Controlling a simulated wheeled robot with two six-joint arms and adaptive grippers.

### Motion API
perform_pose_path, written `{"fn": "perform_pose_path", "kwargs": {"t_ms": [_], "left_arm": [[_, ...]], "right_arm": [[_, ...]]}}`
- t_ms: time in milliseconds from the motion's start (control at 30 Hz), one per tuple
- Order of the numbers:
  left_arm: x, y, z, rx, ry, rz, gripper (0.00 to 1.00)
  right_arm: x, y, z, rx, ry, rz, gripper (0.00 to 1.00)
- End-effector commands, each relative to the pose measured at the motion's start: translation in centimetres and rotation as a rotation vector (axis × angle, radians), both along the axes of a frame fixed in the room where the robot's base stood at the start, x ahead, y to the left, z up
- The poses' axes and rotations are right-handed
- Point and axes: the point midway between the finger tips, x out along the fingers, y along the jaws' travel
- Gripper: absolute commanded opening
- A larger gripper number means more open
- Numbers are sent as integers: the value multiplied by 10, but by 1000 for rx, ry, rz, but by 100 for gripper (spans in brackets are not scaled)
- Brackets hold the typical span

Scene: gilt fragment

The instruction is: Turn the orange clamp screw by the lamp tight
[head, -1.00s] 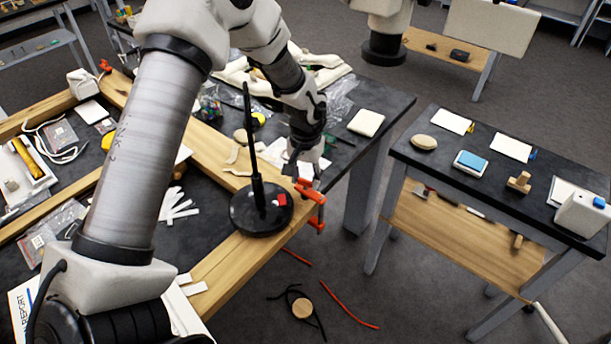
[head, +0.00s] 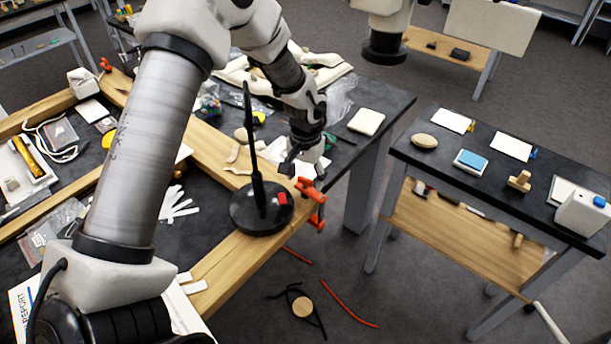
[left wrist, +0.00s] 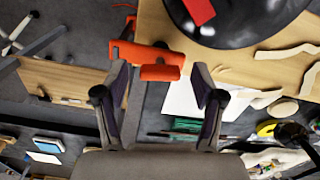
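The orange clamp (head: 310,196) grips the edge of the wooden frame, right beside the lamp (head: 258,200) with its round black base and thin upright pole. The clamp (left wrist: 125,50) also shows in the left wrist view, with its orange screw handle (left wrist: 160,73) nearest the camera. My left gripper (head: 304,162) is just above the clamp in the head view. In the left wrist view, its fingers (left wrist: 160,78) are spread apart, with the handle between the tips and a gap on each side. The lamp base (left wrist: 240,25) is at the top there. My right gripper is not in view.
The wooden frame (head: 232,268) lies on a cluttered black table. White strips (head: 177,205) lie inside it. Another orange clamp (head: 105,66) is at the far left corner. A side table (head: 440,165) stands to the right across a floor gap with cables.

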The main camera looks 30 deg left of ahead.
Motion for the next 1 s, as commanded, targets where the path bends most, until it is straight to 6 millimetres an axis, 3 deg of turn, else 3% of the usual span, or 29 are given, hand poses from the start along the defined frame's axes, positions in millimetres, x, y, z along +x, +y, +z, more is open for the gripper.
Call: {"fn": "perform_pose_path", "kwargs": {"t_ms": [233,633,767,1000], "left_arm": [[2,0,17,1,-6,0,69],[1,0,108,0,-3,0,69],[1,0,119,0,-1,0,69],[0,0,120,0,0,0,69]], "right_arm": [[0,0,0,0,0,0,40],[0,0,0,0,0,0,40],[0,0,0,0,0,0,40],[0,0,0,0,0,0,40]]}}
